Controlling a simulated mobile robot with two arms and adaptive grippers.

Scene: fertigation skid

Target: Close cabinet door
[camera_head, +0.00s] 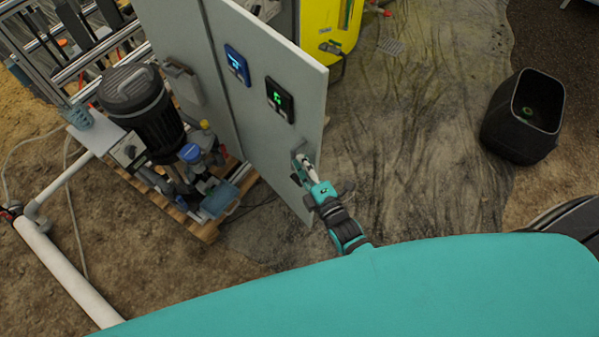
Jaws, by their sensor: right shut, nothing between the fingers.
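The grey cabinet door (262,95) stands upright in the middle of the head view and carries two small displays, one blue and one green. The grey cabinet body (172,38) is behind it to the left, and the door stands out at an angle from it. A handle (301,160) sits near the door's right edge. My right gripper (304,163) is at the handle, shut, with its fingertips by it; whether they touch it I cannot tell. My left gripper is not in view.
A black pump motor (137,103) and piping stand on a wooden pallet (205,228) left of the door. A yellow tank (328,25) is behind the door. A black bin (524,115) stands at the right. The wet floor sheet (420,120) between door and bin is mostly clear.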

